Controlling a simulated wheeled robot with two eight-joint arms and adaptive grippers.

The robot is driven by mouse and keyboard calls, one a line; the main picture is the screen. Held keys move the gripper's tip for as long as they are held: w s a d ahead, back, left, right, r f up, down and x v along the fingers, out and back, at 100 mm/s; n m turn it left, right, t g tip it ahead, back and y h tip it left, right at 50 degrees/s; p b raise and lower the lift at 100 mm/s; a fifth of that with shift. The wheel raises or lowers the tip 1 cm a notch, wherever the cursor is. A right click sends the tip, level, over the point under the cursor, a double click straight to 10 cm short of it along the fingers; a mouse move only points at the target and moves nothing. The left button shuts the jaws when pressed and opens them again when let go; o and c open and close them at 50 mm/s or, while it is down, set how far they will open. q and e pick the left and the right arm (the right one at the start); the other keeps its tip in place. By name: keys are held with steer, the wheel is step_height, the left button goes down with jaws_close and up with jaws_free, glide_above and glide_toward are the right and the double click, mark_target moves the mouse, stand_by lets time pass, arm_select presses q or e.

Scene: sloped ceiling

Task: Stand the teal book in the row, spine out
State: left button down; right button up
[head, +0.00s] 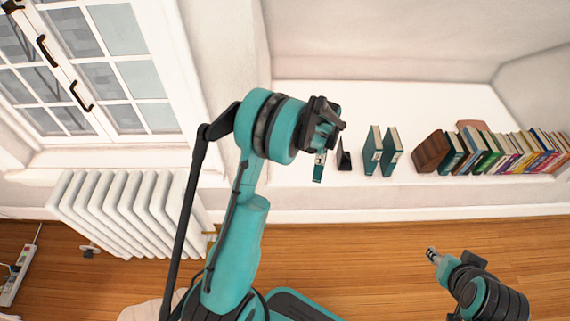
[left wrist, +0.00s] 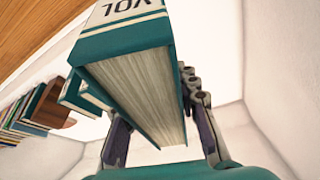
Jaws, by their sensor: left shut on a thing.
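The teal book (head: 318,172) is held in my left gripper (head: 325,136), above the white ledge near its left end. The wrist view shows the teal book (left wrist: 125,40) between both fingers, its page edges facing the camera and "VOL" lettering on a white band. Most of it is hidden behind my gripper in the head view. Two other teal books (head: 372,150) stand on the ledge to the right of the gripper, beside a small black bookend (head: 343,160). My right gripper (head: 433,254) is low at the right, away from the books; its jaws are too small to read.
A brown block (head: 430,152) stands right of the two teal books, with a gap between. A long row of coloured books (head: 510,150) continues right on the white ledge (head: 400,95). A radiator (head: 125,205) and window (head: 110,70) are at left.

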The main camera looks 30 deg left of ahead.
arm_select(q)
steer(key=w+a+f+n+y, duration=0.1)
steer(key=w+a+f+n, duration=0.1)
steer(key=w+a+f, duration=0.3)
steer(key=w+a+f+n, duration=0.1)
steer(key=w+a+f, duration=0.1)
steer(key=w+a, duration=0.45)
steer(key=s+a+f+b, duration=0.5)
steer(key=a+f, duration=0.3)
steer(key=f, duration=0.3)
steer(key=shift+s, duration=0.15)
steer(key=shift+a+r, duration=0.1)
steer(key=c, duration=1.1)
jaws_free()
steer(key=shift+f, duration=0.2)
steer(key=shift+c, duration=0.2)
